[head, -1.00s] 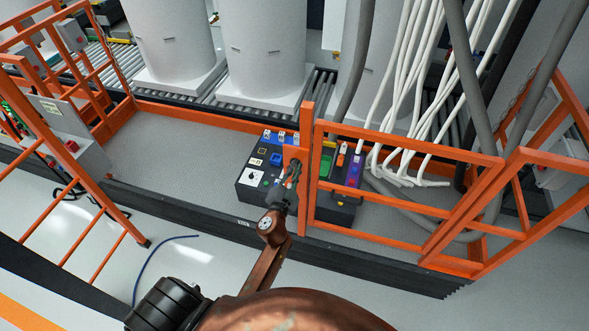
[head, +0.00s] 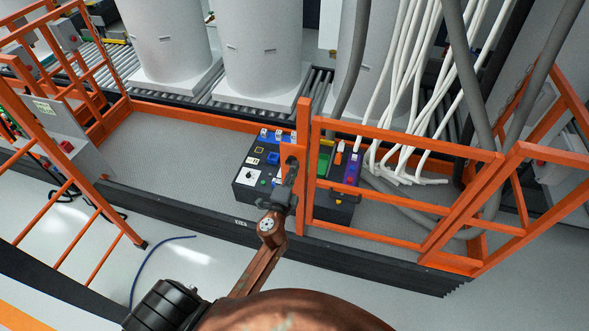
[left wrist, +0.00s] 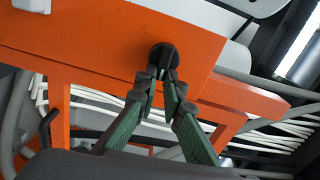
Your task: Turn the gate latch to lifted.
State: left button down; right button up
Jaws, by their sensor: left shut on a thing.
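The gate latch (left wrist: 163,56) is a round black knob on an orange plate (left wrist: 100,45) of the gate. In the left wrist view the dark fingertips of my left gripper (left wrist: 162,80) are closed together at the knob's handle, and its green fingers spread out behind them. In the head view my left gripper (head: 291,174) is at the orange latch plate (head: 291,152) beside the gate post and hides most of the latch. The latch's exact angle is hard to tell. My right gripper is in neither view.
The orange gate rails (head: 400,140) stand right of the latch. A dark toolbox (head: 262,172) is on the grey platform (head: 180,140) behind it. White hoses (head: 405,90) hang at the right. A blue cable (head: 150,260) lies on the floor at the left.

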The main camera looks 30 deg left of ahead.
pick_arm(q)
jog(key=shift+f+m, duration=0.15)
jog(key=shift+m, duration=0.25)
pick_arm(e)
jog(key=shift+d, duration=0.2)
pick_arm(q)
jog(key=c, duration=2)
grip_release()
jog(key=shift+c, duration=0.2)
jog(key=shift+s, duration=0.1)
jog(key=v, duration=1.2)
